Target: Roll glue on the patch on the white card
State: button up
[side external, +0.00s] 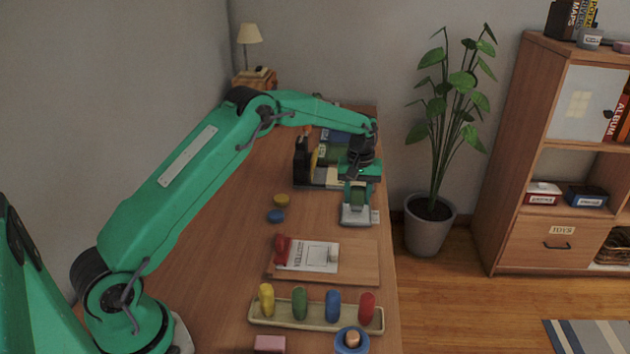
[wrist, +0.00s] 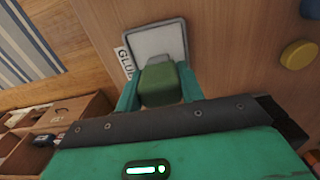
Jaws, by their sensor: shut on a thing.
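My gripper (side external: 357,186) is at the right edge of the table, pointing down and shut on a green block-like tool, probably the glue roller (wrist: 160,86). The tool is between my two fingers; its lower end is hidden. It is over or in a shallow pale glue tray (side external: 350,220), labelled GLUE in the wrist view (wrist: 158,38); I cannot tell whether it touches the tray. The white card (side external: 308,255) lies nearer the camera on a wooden board (side external: 355,274), with dark print. A red object (side external: 281,250) is at its left edge. I cannot make out a glue patch.
A dark holder with books (side external: 303,165) stands behind my gripper. A yellow disc (side external: 281,199) and a blue disc (side external: 275,216) lie left of the glue tray. A long tray (side external: 316,320) of coloured pegs and a blue cup (side external: 352,343) are in front.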

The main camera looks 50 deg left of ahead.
jog(key=shift+f, duration=0.5)
dwell(1.6)
jog(key=shift+r, duration=0.15)
jog(key=shift+r, duration=3.45)
jog(key=shift+s+d+r+m, duration=0.3)
jog(key=shift+s+d+r, duration=0.05)
jog(key=shift+s+r, duration=0.25)
jog(key=s+d+r+m, duration=0.3)
jog(key=s+m, duration=0.1)
jog(key=s, duration=0.5)
jog(key=s+d+r+m, duration=0.3)
jog(key=s+r+m, duration=0.1)
jog(key=s, duration=0.6)
jog(key=shift+d+r, duration=0.3)
jog(key=shift+d, duration=0.05)
